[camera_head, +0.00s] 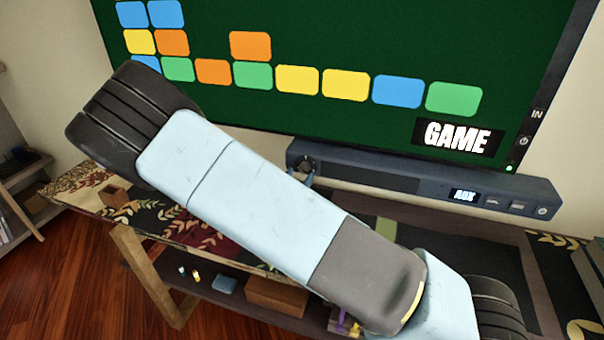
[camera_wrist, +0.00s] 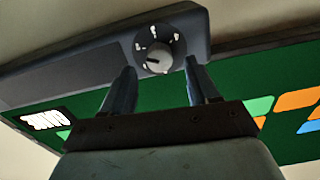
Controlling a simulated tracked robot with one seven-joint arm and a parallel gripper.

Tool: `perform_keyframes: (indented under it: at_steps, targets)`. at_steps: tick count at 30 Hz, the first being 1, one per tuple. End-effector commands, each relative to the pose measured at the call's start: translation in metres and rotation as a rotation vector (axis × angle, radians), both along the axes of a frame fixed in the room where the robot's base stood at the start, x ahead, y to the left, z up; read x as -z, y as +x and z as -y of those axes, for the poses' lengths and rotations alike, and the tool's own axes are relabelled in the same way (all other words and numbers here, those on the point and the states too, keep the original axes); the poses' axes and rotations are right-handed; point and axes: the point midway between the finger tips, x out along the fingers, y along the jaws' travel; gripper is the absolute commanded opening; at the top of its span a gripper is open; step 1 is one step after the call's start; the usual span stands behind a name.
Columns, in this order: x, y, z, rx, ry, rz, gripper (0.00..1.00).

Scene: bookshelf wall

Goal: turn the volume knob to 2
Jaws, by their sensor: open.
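The volume knob (camera_wrist: 159,57) is a round grey-white dial with a dark pointer line, set in a dark face with white marks around it. It sits at the end of a dark blue soundbar (camera_wrist: 80,77). In the wrist view my gripper (camera_wrist: 158,75) is open, its two blue fingers on either side of the knob's dial, and I cannot tell if they touch it. In the head view the soundbar (camera_head: 400,178) runs below the screen, with the knob (camera_head: 306,164) at its left end beside my gripper's fingertips (camera_head: 308,180). The marks are too small to read there.
A large screen (camera_head: 330,45) with coloured blocks and "GAME" stands behind the soundbar. The soundbar's right end has an "AUX" display (camera_head: 464,195) and several buttons. A patterned cloth covers the table (camera_head: 85,185). A brown box (camera_head: 278,295) lies on the lower shelf.

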Motion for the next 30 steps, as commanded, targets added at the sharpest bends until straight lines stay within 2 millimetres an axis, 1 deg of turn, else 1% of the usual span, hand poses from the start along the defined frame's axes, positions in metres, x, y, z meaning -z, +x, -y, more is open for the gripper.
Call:
perform_keyframes:
  at_steps: [1, 9, 15, 21, 30]
  targets:
    - [0.0, -0.01, -0.004, -0.002, 0.0, -0.001, 0.6]
    - [0.001, -0.06, -0.023, -0.002, 0.001, -0.002, 0.6]
    - [0.001, -0.086, -0.032, -0.001, -0.001, -0.001, 0.6]
    - [0.001, -0.097, -0.035, 0.001, -0.001, 0.0, 0.6]
    - [0.001, -0.098, -0.035, 0.001, -0.001, 0.0, 0.6]
